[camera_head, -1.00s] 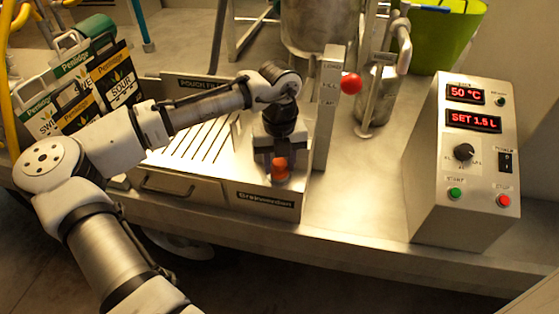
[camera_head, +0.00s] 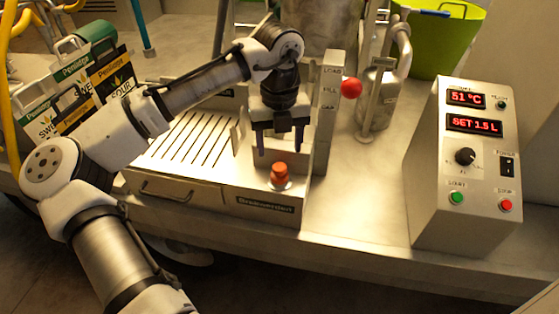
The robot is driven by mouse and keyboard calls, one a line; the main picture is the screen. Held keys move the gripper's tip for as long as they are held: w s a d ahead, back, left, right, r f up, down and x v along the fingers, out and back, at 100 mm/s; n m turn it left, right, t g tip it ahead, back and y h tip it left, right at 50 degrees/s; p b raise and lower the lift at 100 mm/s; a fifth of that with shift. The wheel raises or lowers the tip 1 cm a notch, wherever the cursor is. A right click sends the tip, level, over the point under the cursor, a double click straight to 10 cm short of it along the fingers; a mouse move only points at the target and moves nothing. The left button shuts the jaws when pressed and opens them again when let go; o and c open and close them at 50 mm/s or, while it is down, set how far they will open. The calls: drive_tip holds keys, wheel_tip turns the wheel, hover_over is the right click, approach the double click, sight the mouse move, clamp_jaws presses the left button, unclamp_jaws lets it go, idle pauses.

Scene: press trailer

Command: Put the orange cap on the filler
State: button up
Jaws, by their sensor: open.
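The orange cap (camera_head: 279,170) sits upright on a pale round base at the front right corner of the pouch filler (camera_head: 215,190). My gripper (camera_head: 279,150) is open and empty, pointing down. Its two dark fingers hang above and slightly behind the cap, apart from it. The filler's upright post (camera_head: 329,110) stands just right of my gripper, marked LOAD, FILL and a third, hard-to-read word. A red knob (camera_head: 351,88) sticks out to its right, near the FILL mark. My wrist hides part of the filler behind the fingers.
A control box (camera_head: 462,160) stands at the right with lit displays and buttons. A metal jug (camera_head: 378,95) and a green tub (camera_head: 440,45) stand behind. Printed pouches (camera_head: 75,85) stand at the back left.

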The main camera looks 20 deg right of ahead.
sight(279, 167)
drive_tip(key=shift+r, duration=2.4)
